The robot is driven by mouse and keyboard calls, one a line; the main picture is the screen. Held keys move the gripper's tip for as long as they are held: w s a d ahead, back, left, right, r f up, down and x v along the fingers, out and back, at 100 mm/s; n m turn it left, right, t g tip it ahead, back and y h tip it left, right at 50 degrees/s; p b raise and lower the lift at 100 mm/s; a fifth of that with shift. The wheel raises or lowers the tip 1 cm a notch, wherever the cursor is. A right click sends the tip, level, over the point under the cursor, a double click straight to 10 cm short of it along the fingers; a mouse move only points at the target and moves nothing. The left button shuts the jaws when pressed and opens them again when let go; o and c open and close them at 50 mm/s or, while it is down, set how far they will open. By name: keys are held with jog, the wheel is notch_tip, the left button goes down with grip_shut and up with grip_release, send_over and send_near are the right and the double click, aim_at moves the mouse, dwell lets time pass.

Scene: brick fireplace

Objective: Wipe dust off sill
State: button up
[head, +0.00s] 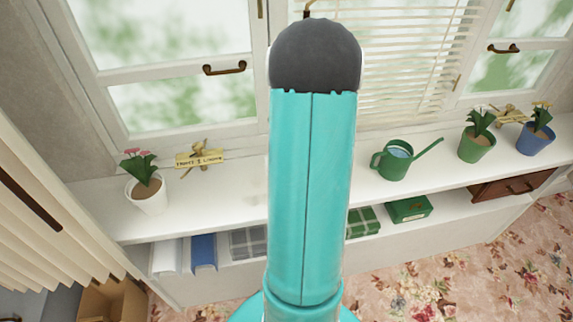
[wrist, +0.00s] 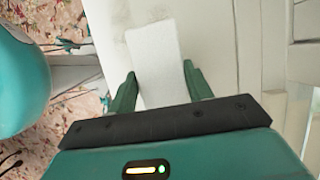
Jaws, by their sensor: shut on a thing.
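The white sill (head: 230,190) runs along under the windows in the head view; no dust can be made out on it. In the wrist view the sill (wrist: 222,40) fills the middle, between the floor and the window frame. My gripper (wrist: 160,82) has its two green fingers on either side of a white rectangular cloth or pad (wrist: 155,50) and is shut on it. The pad is over the sill; whether it touches the surface is unclear. In the head view my teal arm hides the middle of the sill, and my gripper is hidden.
On the sill stand a white flowerpot (head: 148,195) and a small sign (head: 200,158) at left. A green watering can (head: 393,163), a green pot (head: 474,147) and a blue pot (head: 534,141) stand at right. Books (head: 203,252) and boxes (head: 408,209) fill the shelf below.

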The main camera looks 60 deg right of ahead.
jog(key=shift+r, duration=0.95)
